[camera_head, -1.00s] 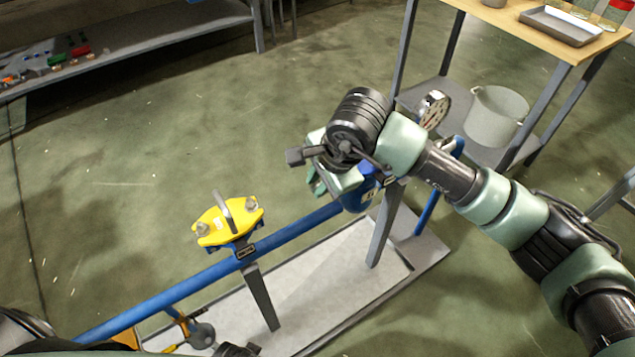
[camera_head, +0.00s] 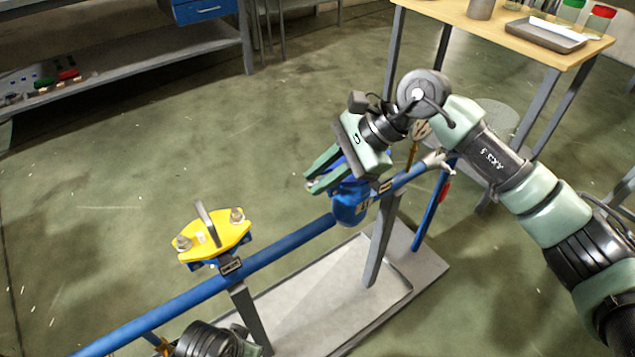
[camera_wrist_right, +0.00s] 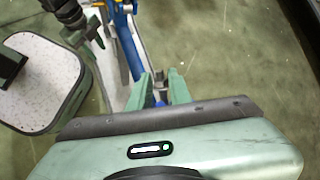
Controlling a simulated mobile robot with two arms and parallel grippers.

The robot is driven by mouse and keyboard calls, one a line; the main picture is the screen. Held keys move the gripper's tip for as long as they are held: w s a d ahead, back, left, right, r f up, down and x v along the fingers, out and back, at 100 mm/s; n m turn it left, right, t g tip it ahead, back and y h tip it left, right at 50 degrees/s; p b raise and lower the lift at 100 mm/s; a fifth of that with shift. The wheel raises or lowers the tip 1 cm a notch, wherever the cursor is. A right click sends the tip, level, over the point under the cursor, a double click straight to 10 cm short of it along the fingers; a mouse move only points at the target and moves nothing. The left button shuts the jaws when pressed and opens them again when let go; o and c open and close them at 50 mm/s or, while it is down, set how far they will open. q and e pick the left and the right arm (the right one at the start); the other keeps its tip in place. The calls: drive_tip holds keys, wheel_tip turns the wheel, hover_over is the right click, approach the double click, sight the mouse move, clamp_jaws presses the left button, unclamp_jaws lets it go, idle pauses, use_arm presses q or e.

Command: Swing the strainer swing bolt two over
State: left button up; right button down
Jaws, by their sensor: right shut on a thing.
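My right gripper (camera_head: 316,183) points down and left beside a blue fitting (camera_head: 349,208) on the blue pipe, and its hand covers part of that fitting. In the right wrist view the two green fingers (camera_wrist_right: 161,90) are close together around a small part in front of the blue pipework. This seems to be the swing bolt, but its shape is mostly hidden.
The blue pipe (camera_head: 285,244) runs diagonally on grey posts above a grey base tray (camera_head: 305,300). A wooden-topped table (camera_head: 455,15) with a metal tray (camera_head: 546,32) stands behind on the right. A grey bench stands back left. The floor between is clear.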

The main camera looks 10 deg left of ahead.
use_arm(q)
drive_tip(key=shift+r, duration=0.3)
use_arm(e)
drive_tip(key=c, duration=1.5)
unclamp_jaws()
drive_tip(key=shift+c, duration=0.2)
use_arm(q)
drive_tip(key=shift+x, duration=0.85)
use_arm(e)
drive_tip(key=shift+v, duration=3.95)
